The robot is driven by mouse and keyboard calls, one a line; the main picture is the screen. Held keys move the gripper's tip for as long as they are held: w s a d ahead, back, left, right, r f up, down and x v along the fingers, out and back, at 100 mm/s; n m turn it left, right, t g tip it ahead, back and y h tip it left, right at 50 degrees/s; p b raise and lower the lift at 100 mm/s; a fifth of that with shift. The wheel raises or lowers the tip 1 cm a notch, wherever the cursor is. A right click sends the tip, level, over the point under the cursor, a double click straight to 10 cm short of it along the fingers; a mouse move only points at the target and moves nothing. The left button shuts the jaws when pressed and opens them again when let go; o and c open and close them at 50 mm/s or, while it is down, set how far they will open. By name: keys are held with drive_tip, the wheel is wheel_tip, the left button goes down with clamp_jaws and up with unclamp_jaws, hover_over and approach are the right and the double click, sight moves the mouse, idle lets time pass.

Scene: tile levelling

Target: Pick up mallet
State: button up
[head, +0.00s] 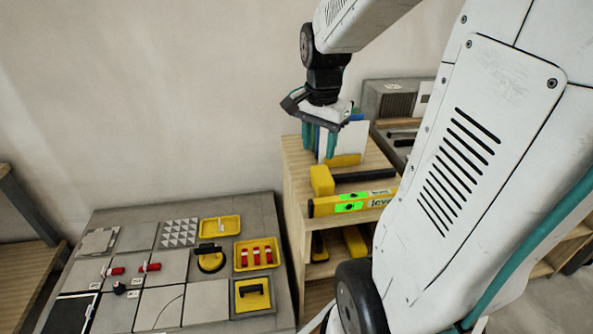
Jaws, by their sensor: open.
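The mallet (322,181) lies on the top of the wooden shelf unit (296,165), with its yellow block head at the left and its dark handle reaching right. My gripper (320,143) is open and empty, with its teal fingers pointing down. In the picture it is just above and behind the mallet. I cannot tell its exact height over the shelf top. A yellow level (352,202) with green vials lies in front of the mallet.
White and blue upright pieces (352,138) and a yellow piece (344,160) stand close behind the mallet, by my fingers. At the left, a low tiled platform (180,215) holds yellow trays (257,254), red-handled clips and a suction cup (210,259). My arm hides the right side.

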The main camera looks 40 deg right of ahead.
sight(347, 174)
drive_tip(key=d+f+m, duration=0.2)
drive_tip(key=d+m, duration=0.1)
drive_tip(key=d, duration=0.1)
drive_tip(key=d+f+m, duration=0.2)
drive_tip(key=d+f, duration=0.1)
drive_tip(key=d, duration=0.2)
drive_tip(key=d+f+m, duration=0.2)
drive_tip(key=d+m, duration=0.1)
drive_tip(key=d, duration=0.1)
drive_tip(key=shift+w+d+f+m, duration=0.1)
drive_tip(key=shift+d+f+m, duration=0.1)
drive_tip(key=shift+f+m, duration=0.1)
wheel_tip(347, 174, down, 8)
drive_tip(key=shift+w+a+r, duration=0.1)
drive_tip(key=shift+w+r, duration=0.05)
clamp_jaws()
